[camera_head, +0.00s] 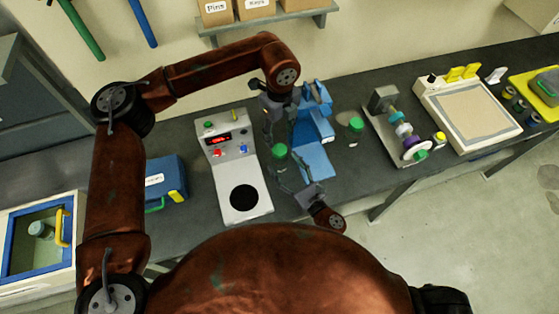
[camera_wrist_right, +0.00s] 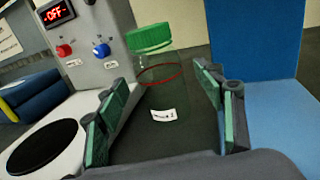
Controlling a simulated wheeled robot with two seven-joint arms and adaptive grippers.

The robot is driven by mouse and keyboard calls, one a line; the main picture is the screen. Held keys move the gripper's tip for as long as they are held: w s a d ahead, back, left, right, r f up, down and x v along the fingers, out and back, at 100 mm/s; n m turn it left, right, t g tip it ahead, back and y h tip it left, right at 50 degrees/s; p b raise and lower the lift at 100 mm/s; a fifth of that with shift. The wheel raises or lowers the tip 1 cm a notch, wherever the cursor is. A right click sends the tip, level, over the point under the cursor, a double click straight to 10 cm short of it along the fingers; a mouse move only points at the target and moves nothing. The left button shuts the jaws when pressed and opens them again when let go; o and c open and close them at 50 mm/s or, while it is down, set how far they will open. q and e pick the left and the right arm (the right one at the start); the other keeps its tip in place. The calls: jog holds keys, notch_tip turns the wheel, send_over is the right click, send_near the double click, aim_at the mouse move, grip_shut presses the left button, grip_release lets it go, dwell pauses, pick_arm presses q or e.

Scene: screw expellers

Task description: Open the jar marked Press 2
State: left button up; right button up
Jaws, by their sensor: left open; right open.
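A clear jar with a green lid (camera_head: 279,151) stands beside the grey-white machine. In the right wrist view this jar (camera_wrist_right: 163,85) looks upright, with a red ring line and a small white label too small to read. My right gripper (camera_head: 291,180) is open, and its fingers (camera_wrist_right: 163,112) are on either side of the jar's lower part, with visible gaps. My left gripper (camera_head: 268,130) is open and hangs higher, near the lid in the head view; its exact height above it is unclear. A second green-lidded jar (camera_head: 355,124) stands right of the blue device.
The grey-white machine (camera_head: 222,175) with a red display and black plate is left of the jar. A blue device (camera_head: 315,155) stands close on its right. A blue box (camera_head: 165,180) lies further left. A rod fixture (camera_head: 400,130) and a tray (camera_head: 470,108) are to the right.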

aim_at(284, 164)
jog(key=shift+x, duration=1.75)
jog(key=shift+c, duration=0.6)
grip_shut()
